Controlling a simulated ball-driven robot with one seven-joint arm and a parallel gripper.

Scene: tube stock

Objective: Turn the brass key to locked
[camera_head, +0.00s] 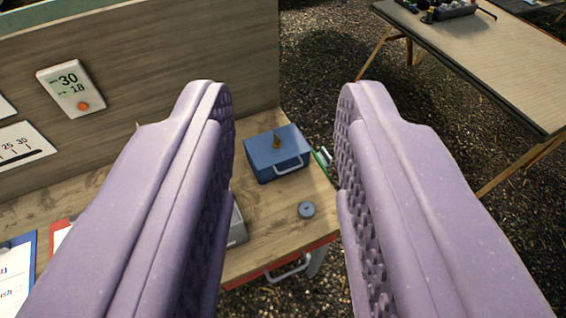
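A small brass key (276,140) stands upright on the top of a blue box (262,156) with a pale handle on its front. The box sits on a wooden bench near its right end. My gripper (273,95) is open and empty, with its two lilac fingers wide apart. In the picture the key and box show in the gap between the fingers, and neither finger touches them. The key is too small to tell which way it is turned.
A grey disc (307,210) lies on the bench (270,228) in front of the box. A grey object is partly hidden behind the left finger. A clipboard lies at lower left. A wooden panel (150,55) with a display (71,89) rises behind. Another table (490,60) stands at right, across gravel.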

